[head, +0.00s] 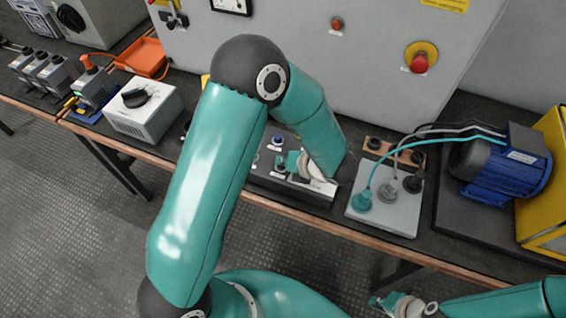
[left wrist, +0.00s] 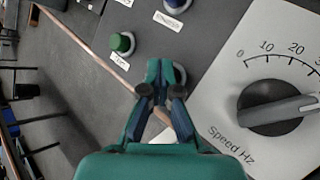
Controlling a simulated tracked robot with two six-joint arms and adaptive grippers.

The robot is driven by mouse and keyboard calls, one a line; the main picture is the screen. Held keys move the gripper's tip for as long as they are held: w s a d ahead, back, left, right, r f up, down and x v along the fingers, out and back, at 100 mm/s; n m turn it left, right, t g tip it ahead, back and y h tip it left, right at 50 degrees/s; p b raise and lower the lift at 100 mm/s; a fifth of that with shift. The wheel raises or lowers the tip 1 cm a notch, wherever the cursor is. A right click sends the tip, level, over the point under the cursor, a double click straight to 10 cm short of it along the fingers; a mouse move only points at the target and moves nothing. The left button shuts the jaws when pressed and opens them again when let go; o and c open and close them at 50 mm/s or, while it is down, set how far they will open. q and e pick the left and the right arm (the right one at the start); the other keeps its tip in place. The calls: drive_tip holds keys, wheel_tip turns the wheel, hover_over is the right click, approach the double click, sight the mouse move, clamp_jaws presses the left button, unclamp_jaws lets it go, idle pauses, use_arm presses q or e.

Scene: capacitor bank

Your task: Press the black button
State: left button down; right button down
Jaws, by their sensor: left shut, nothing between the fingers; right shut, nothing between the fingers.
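A dark control panel (head: 262,182) lies on the bench, partly hidden by my left arm. In the left wrist view it carries a green button (left wrist: 122,43) and a blue button (left wrist: 178,4); the blue button also shows in the head view (head: 277,140). My left gripper (left wrist: 165,70) is shut and empty over the panel. A pale ring (left wrist: 180,74) shows just beside its fingertips, with its centre hidden. I cannot make out the black button, nor whether the fingertips touch anything. The left gripper in the head view (head: 288,161) is low over the panel. My right gripper (head: 380,302) is shut and empty, bottom right.
A plate with cable plugs (head: 388,205) and a blue motor (head: 505,165) stand to the right. A grey cabinet (head: 370,60) rises behind.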

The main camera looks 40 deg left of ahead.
use_arm(q)
drive_tip(key=shift+f, duration=0.2)
drive_tip(key=shift+r, duration=0.2)
drive_tip(key=shift+r+p, duration=0.9)
drive_tip(key=shift+r, duration=0.3)
wheel_tip(320, 180, up, 5)
drive_tip(key=p, duration=0.3)
drive_tip(key=shift+p, duration=0.3)
idle(0.4)
